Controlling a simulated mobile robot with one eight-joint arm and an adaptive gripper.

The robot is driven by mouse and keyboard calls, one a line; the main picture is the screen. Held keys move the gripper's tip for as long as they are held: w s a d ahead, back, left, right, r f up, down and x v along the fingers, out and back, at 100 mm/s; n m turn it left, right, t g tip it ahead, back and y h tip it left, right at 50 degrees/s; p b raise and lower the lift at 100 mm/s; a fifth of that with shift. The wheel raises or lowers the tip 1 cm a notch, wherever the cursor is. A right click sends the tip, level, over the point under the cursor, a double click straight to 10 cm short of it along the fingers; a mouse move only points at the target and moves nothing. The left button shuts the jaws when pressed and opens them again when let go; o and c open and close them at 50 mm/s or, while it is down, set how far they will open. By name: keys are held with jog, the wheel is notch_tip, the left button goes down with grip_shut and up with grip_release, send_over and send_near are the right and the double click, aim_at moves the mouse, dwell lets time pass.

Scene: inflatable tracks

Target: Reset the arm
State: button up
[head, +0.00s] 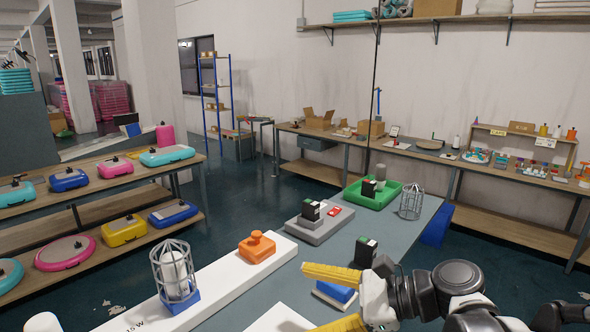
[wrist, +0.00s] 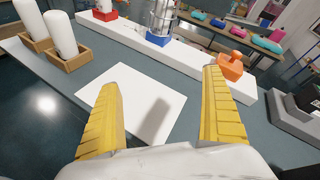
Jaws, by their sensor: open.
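My gripper (wrist: 165,105) has yellow ribbed fingers spread wide apart, with nothing between them. In the wrist view it hangs above a blank white sheet (wrist: 140,92) on the grey table. In the head view my gripper (head: 328,297) and arm (head: 420,290) come in from the lower right, over the near part of the table. The lower finger is partly cut off by the picture's bottom edge there.
A blue block (head: 337,293) lies close beside my gripper. A white raised strip (head: 215,288) carries a caged lamp (head: 175,272) and an orange block (head: 257,247). A grey tray (head: 320,222) and green tray (head: 375,193) stand farther back. Wooden holders (wrist: 68,55) bear white cylinders.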

jog(key=s+d+f+n+t+h, duration=0.1)
jog(key=s+d+f+n+h, duration=0.2)
jog(key=d+n+h, duration=0.25)
jog(key=s+d+f+n+t+h+b, duration=0.1)
jog(key=s+d+f+n+h, duration=0.1)
jog(key=d+n+h, duration=0.35)
jog(key=s+d+f+n+t+h, duration=0.1)
jog(key=s+d+f+n+h, duration=0.2)
jog(key=d+n, duration=0.35)
notch_tip(320, 180, down, 17)
jog(key=b, duration=1.7)
jog(key=shift+d+f+m+y+b, duration=0.2)
jog(key=shift+d+m+y+b, duration=0.15)
jog(key=shift+d, duration=0.1)
